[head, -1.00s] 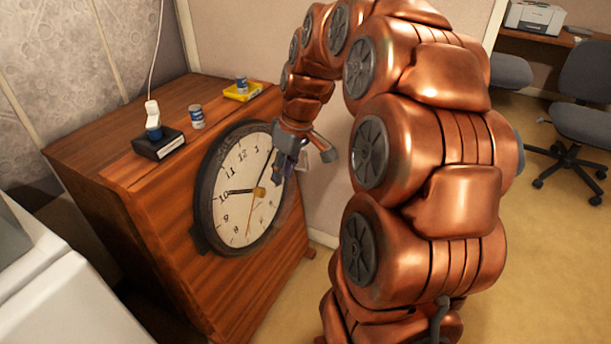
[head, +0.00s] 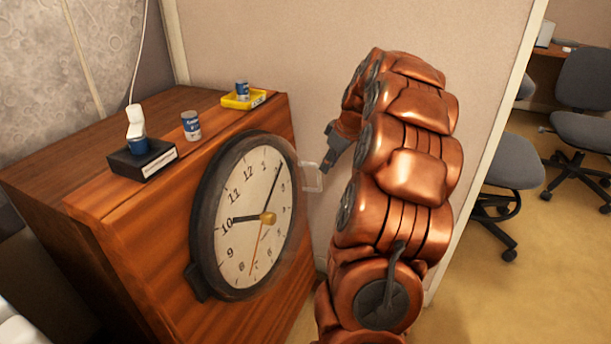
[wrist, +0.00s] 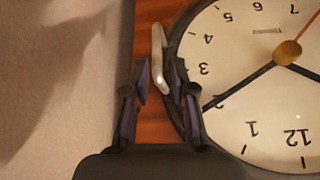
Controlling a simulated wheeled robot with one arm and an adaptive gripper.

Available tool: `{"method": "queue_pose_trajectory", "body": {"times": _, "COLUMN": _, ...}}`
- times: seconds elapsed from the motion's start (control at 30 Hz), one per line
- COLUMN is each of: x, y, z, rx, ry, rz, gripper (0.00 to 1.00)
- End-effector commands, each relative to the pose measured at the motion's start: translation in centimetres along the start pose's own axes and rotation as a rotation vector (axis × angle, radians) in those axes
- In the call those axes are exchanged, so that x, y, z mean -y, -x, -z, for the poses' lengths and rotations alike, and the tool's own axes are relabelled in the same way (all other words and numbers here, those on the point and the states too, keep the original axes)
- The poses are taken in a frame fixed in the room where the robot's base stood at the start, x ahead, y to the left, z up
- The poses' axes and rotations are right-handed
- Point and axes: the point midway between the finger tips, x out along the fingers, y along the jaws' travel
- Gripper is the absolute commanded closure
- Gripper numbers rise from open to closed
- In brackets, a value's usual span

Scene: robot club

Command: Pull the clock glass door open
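The clock (head: 243,215) has a white face and a dark round rim. It is set in the front of a wooden cabinet. The glass door is see-through and hard to make out; a faint edge shows right of the rim, and I cannot tell if it stands ajar. Its pale handle (head: 313,178) sticks out at the clock's right. My gripper (head: 330,160) is beside the handle. In the wrist view, the handle (wrist: 160,55) lies between and just beyond the fingertips of my gripper (wrist: 161,82).
On the wooden cabinet (head: 60,160) stand a black box (head: 143,160) with a white-and-blue item on it, a can (head: 191,126) and a yellow tray (head: 243,100) holding another can. A partition wall (head: 230,45) is close behind. Office chairs (head: 515,160) and open floor lie right.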

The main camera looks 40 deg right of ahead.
Motion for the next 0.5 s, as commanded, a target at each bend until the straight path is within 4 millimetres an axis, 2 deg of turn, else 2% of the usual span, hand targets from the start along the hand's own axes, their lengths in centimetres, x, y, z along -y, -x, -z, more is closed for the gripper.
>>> {"method": "queue_pose_trajectory", "body": {"times": 0.27, "x": -0.4, "y": -0.8, "z": -0.5, "rx": -0.001, "ry": -0.005, "rz": -0.003, "gripper": 0.75}}
{"method": "queue_pose_trajectory", "body": {"times": 0.5, "x": -0.5, "y": -3.6, "z": -0.6, "rx": 0.000, "ry": -0.008, "rz": -0.005, "gripper": 0.75}}
